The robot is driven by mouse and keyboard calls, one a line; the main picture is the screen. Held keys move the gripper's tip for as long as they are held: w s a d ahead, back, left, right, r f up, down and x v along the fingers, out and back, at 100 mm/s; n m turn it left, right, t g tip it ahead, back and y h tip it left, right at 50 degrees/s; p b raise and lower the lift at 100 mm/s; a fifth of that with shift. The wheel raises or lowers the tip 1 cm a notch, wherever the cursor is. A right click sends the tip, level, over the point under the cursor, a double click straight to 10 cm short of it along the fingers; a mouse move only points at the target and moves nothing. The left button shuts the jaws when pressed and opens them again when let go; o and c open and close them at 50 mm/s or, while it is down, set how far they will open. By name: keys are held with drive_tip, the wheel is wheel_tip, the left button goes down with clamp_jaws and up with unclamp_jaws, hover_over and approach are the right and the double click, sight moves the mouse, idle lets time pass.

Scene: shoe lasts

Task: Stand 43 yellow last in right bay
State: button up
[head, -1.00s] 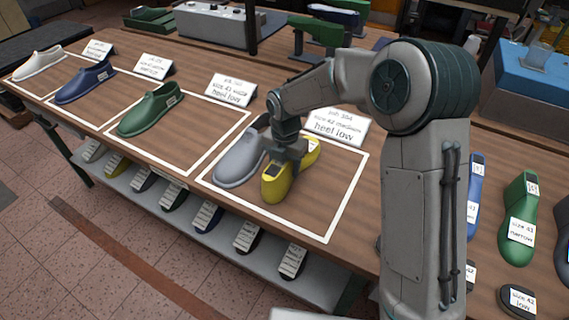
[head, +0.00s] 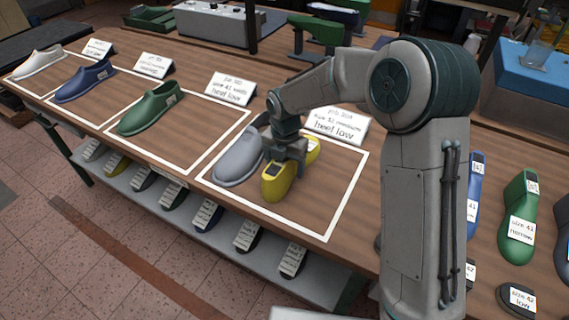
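The yellow last (head: 275,186) lies sole down in the right white-outlined bay (head: 327,240), at the right of the grey last (head: 238,160). Its toe points toward the front edge of the table. My gripper (head: 291,158) is at the middle of the yellow last, right over it, and covers part of its top and label. The fingertips are too small and partly hidden, so I cannot tell whether they grip the last or stand apart from it.
A card reading "heel low" (head: 338,125) stands behind the right bay. Green (head: 150,110), blue (head: 85,84) and white (head: 40,63) lasts stand in bays to the left. More lasts, one of them green (head: 518,215), stand at the right beyond my arm. A lower shelf holds several labelled heel pieces.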

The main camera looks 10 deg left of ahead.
wheel_tip(320, 180, up, 14)
drive_tip(key=shift+b, duration=0.35)
drive_tip(key=shift+d+f, duration=0.1)
drive_tip(key=shift+f, duration=0.05)
idle(0.6)
drive_tip(key=s+d+r+m+t+h, duration=0.1)
drive_tip(key=s+d+r+m, duration=0.1)
drive_tip(key=s+d+m, duration=0.45)
drive_tip(key=s+d+r+m, duration=0.1)
drive_tip(key=s+d+m, duration=0.3)
drive_tip(key=d+m, duration=0.55)
drive_tip(key=s+d+f+m+t, duration=0.1)
drive_tip(key=s+d+f+m, duration=0.1)
drive_tip(key=s+d+m, duration=0.6)
drive_tip(key=s+m, duration=0.4)
drive_tip(key=m, duration=0.4)
drive_tip(key=shift+d+f+t+y, duration=0.3)
drive_tip(key=shift+f+t+y, duration=0.1)
